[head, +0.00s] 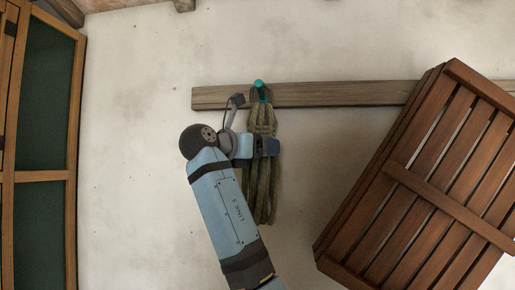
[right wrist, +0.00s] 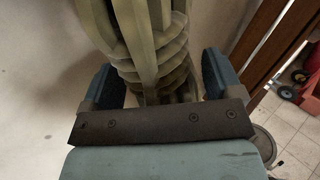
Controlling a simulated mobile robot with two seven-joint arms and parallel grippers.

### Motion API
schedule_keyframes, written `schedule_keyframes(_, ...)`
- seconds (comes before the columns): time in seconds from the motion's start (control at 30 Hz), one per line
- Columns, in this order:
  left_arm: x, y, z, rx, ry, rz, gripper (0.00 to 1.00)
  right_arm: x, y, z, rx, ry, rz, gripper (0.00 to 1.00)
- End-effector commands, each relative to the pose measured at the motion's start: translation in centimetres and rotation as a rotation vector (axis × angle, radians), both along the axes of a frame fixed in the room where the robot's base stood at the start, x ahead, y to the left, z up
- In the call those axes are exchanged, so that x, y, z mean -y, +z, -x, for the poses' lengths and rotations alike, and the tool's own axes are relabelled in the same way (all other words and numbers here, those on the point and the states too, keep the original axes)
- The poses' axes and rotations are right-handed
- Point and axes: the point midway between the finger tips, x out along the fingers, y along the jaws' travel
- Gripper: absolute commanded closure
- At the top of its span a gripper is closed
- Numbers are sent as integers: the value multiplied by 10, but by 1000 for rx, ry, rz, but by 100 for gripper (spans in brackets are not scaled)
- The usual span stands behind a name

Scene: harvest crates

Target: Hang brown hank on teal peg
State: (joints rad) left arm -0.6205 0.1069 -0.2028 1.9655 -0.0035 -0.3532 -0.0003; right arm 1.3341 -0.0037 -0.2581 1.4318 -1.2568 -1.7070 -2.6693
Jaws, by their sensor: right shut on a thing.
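The teal peg (head: 260,88) sticks out from a wooden rail on the wall. The brown hank (head: 263,195), olive-brown in this light, hangs upright with its top at the peg and its strands reaching down the wall. I cannot tell whether its top loop is around the peg or just beside it. My right gripper (head: 262,147) is shut on the hank at its bound upper part, below the peg. In the right wrist view the hank (right wrist: 150,45) fills the space between the two blue fingers (right wrist: 158,85). My left gripper is not in view.
The wooden rail (head: 340,94) runs across the pale wall. A large slatted brown crate (head: 425,185) stands tilted at the right, in front of the rail's right part. A green-paned wooden door (head: 45,110) is at the left. The wall between door and hank is bare.

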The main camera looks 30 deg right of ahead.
Motion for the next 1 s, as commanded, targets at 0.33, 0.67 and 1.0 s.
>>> schedule_keyframes(0.33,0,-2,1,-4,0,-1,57,0,1,0,1,0,1,0)
schedule_keyframes(0.67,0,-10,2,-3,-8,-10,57,-18,-2,5,0,4,1,0)
schedule_keyframes(1.0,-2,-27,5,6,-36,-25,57,-90,-3,28,1,4,1,0)
